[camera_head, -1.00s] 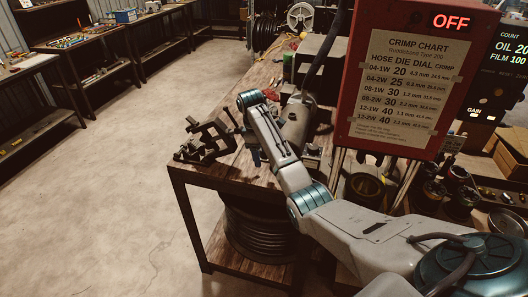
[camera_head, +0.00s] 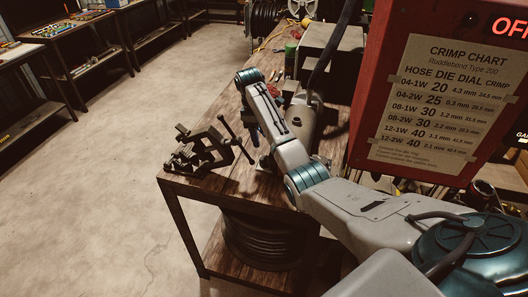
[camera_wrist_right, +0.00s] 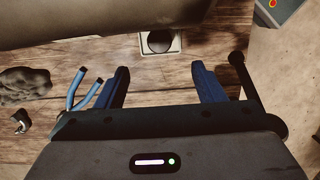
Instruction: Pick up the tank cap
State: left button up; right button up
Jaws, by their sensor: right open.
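A dark round piece on a pale square plate (camera_wrist_right: 160,41) lies on the wooden bench at the top middle of the right wrist view; it may be the tank cap, but I cannot tell for sure. A grey metal cylinder, perhaps the tank (camera_head: 299,122), lies on the bench beside my right arm, and its side fills the top of the wrist view. My right gripper (camera_wrist_right: 163,84) is open and empty, its blue fingers pointing toward the plate with a gap before it. In the head view my forearm mostly hides the gripper. My left gripper is not in view.
Blue-handled pliers (camera_wrist_right: 78,91) and a dark lump (camera_wrist_right: 24,84) lie left of the fingers. A vise (camera_head: 205,150) stands at the bench corner. A red crimper box with a chart (camera_head: 440,90) stands at right. The floor at left is clear.

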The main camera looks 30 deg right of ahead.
aim_at(264, 158)
jog(key=f, duration=0.1)
jog(key=b, duration=0.1)
jog(key=f+b, duration=0.1)
jog(key=shift+d+f, duration=0.25)
jog(key=shift+f, duration=0.1)
jog(key=shift+s+a+f, duration=0.1)
jog(key=shift+s, duration=0.15)
jog(key=shift+s+f+p, duration=0.2)
jog(key=shift+f+p, duration=0.45)
jog(key=shift+f, duration=0.25)
jog(key=shift+f+p, duration=0.3)
jog(key=shift+f, duration=0.05)
jog(key=f+p, duration=0.2)
jog(key=f, duration=0.1)
jog(key=shift+s+d+f, duration=0.1)
jog(key=shift+d+f, duration=0.1)
jog(key=shift+d, duration=0.2)
jog(key=shift+s+f+p, duration=0.15)
jog(key=shift+f+p, duration=0.15)
jog(key=shift+f, duration=0.3)
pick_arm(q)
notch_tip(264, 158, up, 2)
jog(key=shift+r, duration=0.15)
pick_arm(e)
jog(key=shift+f, duration=0.15)
